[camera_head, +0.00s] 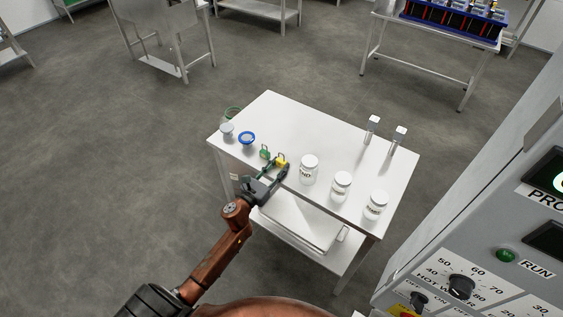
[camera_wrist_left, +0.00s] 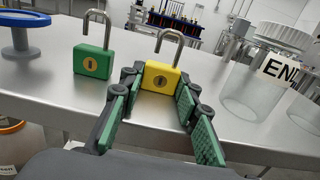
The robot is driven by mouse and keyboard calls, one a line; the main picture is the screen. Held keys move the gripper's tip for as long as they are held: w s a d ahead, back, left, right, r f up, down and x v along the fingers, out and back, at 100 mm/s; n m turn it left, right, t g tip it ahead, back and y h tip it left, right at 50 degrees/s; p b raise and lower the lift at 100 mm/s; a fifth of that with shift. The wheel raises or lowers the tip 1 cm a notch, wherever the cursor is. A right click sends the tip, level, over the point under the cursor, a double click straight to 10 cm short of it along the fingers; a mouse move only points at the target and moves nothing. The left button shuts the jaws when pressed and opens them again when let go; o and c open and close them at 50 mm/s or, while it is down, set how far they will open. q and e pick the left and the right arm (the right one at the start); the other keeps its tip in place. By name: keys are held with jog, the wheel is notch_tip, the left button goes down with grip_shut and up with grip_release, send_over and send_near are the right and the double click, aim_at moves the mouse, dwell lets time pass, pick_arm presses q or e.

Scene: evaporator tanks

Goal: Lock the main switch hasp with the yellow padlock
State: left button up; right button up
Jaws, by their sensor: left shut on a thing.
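The yellow padlock (camera_head: 281,160) stands upright on the white table, its shackle up and seen open in the left wrist view (camera_wrist_left: 161,77). My left gripper (camera_head: 277,170) reaches it from the front, with one green-padded finger on each side of its body, shut on it. A green padlock (camera_head: 265,152) with an open shackle stands just left of it, outside the fingers; it also shows in the left wrist view (camera_wrist_left: 93,62). The main switch hasp cannot be made out; only a red and yellow part (camera_head: 404,311) shows on the cabinet at the bottom edge. My right gripper is out of view.
Several labelled white-lidded jars stand right of the padlocks, the nearest close to my gripper (camera_head: 309,170). A blue-rimmed dish (camera_head: 247,139) is at the left. Two metal items (camera_head: 372,130) stand at the back. The grey control cabinet (camera_head: 470,230) is at the right.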

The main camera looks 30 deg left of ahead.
pick_arm(q)
grip_shut()
jog(key=shift+r, duration=0.1)
jog(key=shift+r+p, duration=0.8)
jog(key=shift+r, duration=0.15)
jog(key=shift+r+p, duration=0.8)
jog(key=shift+r, duration=0.25)
jog(key=shift+f, duration=0.1)
